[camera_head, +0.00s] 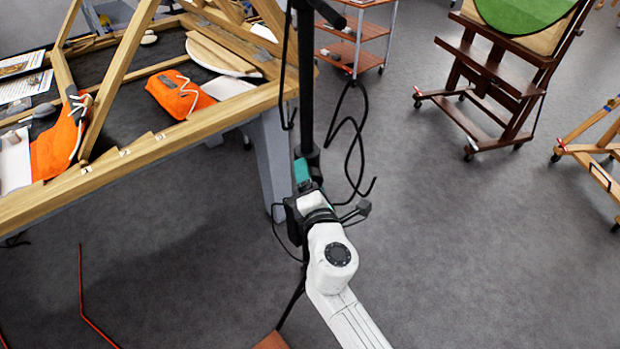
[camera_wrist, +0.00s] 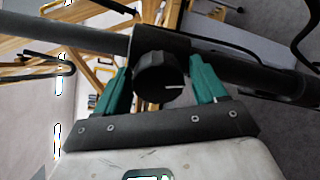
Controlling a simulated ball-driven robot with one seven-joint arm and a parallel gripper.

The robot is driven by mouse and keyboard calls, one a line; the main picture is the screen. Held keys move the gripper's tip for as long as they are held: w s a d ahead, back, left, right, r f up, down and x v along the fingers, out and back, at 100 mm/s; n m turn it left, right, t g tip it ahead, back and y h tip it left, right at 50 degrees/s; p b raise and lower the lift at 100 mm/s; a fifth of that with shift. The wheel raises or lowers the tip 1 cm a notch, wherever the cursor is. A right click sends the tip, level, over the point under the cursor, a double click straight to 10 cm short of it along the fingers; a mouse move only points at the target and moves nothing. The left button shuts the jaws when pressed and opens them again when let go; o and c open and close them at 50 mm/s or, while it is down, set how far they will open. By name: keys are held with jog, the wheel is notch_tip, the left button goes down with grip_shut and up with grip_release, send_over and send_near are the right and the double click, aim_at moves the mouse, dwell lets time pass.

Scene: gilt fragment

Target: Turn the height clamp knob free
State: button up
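The height clamp knob (camera_wrist: 156,76) is black and ribbed, with a white line on its face pointing right. It sits on a dark clamp block on the stand's pole (camera_wrist: 60,35), which runs across the wrist view. My gripper (camera_wrist: 159,80) has its two teal fingers on either side of the knob, with the tips close to its edges. I cannot tell whether they touch it. In the head view my gripper (camera_head: 302,172) is at the black upright stand (camera_head: 306,90); there my arm and gripper hide the knob.
A wooden-framed table (camera_head: 160,145) with orange bags (camera_head: 180,94) stands at the left. Black cables (camera_head: 350,150) hang beside the stand. A shelf trolley (camera_head: 352,52) is behind, and an easel (camera_head: 490,75) stands back right.

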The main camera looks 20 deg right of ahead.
jog(key=shift+o, duration=0.2)
jog(key=shift+s, duration=0.1)
jog(key=s+a+b, duration=0.1)
jog(key=s+a, duration=0.1)
jog(key=s, duration=0.8)
jog(key=shift+s+r, duration=0.2)
jog(key=s+d+f+m+g+h, duration=0.2)
jog(key=s+d+f+m+g, duration=0.25)
jog(key=d+m, duration=0.25)
jog(key=s+d+f+m+g+h, duration=0.2)
jog(key=s+d+f+m+g, duration=0.25)
jog(key=d+m, duration=0.2)
jog(key=s+a+f+m+g+y, duration=0.1)
jog(key=s+f+m+g+y, duration=0.2)
jog(key=s, duration=0.6)
jog(key=s+a+f+m+g+y, duration=0.2)
jog(key=s+f+m+g+y, duration=0.2)
jog(key=s, duration=0.5)
jog(key=shift+f+m, duration=0.35)
jog(key=shift+f, duration=0.05)
